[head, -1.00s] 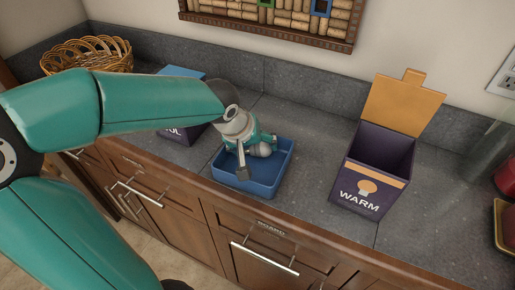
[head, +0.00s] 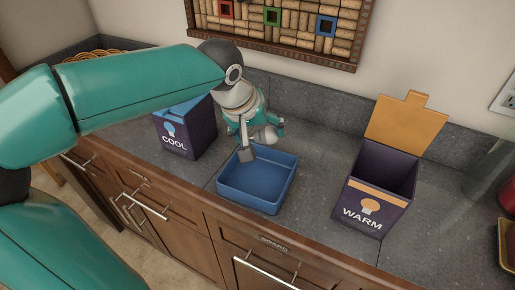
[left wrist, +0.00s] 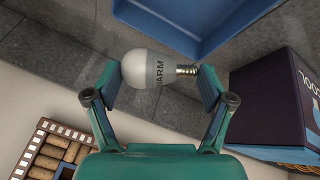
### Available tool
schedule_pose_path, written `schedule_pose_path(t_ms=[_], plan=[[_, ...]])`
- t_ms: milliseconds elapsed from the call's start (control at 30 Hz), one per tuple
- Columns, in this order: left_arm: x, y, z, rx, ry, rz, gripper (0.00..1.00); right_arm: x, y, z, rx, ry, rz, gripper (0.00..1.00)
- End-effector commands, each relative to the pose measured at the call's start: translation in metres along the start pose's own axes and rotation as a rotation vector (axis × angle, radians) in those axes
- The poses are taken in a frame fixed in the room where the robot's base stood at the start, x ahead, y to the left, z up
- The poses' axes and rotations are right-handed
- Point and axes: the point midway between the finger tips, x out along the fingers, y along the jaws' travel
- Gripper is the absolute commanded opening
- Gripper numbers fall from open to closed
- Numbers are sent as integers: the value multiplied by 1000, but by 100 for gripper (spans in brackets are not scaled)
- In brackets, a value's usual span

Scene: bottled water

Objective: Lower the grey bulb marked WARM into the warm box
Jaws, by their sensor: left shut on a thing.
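The grey bulb marked WARM (left wrist: 145,69) is held between the fingers of my left gripper (left wrist: 160,78), its metal screw base pointing right in the left wrist view. In the head view my left gripper (head: 262,142) is above the back of the blue tray, with the bulb (head: 267,135) partly hidden by the fingers. The warm box (head: 366,203) is dark purple with an orange lid standing open (head: 405,124). It stands to the right of the tray, apart from the gripper. My right gripper is not in view.
The blue tray (head: 230,192) is empty where it shows. The purple COOL box (head: 185,143) stands left of it, partly behind my arm. A wicker basket (head: 85,54) is at the back left. A framed cork board (head: 285,24) hangs on the wall. Counter between tray and warm box is clear.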

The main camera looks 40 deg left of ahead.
Motion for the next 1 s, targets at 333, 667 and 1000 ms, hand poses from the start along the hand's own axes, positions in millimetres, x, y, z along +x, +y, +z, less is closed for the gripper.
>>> schedule_pose_path(t_ms=[333, 667, 1000], plan=[[-74, 23, -31, 2, 1, 3, 47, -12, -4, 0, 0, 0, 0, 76], [-101, 45, -34, 6, -3, 1, 47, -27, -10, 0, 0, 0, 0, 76], [-121, 101, -16, 9, -2, 1, 47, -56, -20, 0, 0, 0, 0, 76]])
